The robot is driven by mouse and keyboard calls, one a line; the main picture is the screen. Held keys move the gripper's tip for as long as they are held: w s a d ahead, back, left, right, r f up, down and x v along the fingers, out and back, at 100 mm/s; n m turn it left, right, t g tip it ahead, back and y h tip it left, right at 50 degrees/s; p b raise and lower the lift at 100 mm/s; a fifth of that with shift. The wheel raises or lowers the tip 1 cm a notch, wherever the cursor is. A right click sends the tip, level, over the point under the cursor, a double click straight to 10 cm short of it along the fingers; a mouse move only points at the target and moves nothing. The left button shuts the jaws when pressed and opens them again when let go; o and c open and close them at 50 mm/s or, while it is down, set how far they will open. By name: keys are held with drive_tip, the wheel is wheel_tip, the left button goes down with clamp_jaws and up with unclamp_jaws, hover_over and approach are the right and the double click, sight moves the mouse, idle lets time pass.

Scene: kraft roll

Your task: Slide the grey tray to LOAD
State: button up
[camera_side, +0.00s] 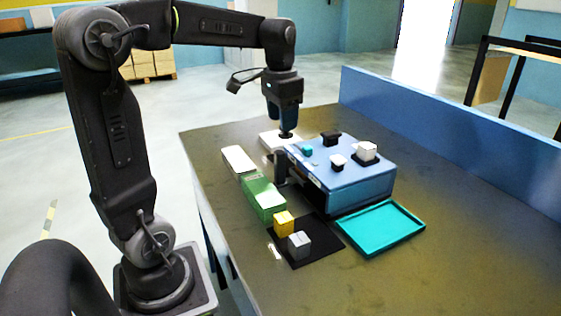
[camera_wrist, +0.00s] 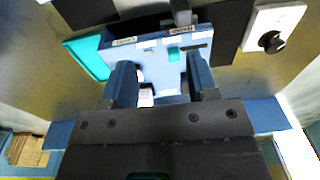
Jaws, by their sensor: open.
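No thing is plainly a grey tray; I cannot tell which part is meant. A blue box (camera_side: 345,185) stands on the table and also shows in the wrist view (camera_wrist: 152,60). My gripper (camera_side: 284,127) points down by the box's far left corner in the side view. In the wrist view its fingers (camera_wrist: 162,80) are apart with nothing held.
A black mat (camera_side: 310,262) bears a yellow cube (camera_side: 283,222) and a grey cube (camera_side: 299,243). Green (camera_side: 263,198) and white (camera_side: 238,161) blocks stand left. A white plate with a black knob (camera_wrist: 290,17) lies nearby. Table's right is clear.

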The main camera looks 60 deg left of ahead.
sight(279, 161)
drive_tip(key=shift+g, duration=0.4)
drive_tip(key=a+f, duration=0.1)
drive_tip(key=f, duration=0.3)
drive_tip(key=a+f, duration=0.1)
drive_tip(key=f, duration=0.4)
drive_tip(key=w+a+f, duration=0.1)
drive_tip(key=f, duration=0.4)
drive_tip(key=shift+w+a+f, duration=0.1)
drive_tip(key=shift+a, duration=0.3)
drive_tip(key=shift+c, duration=0.4)
clamp_jaws()
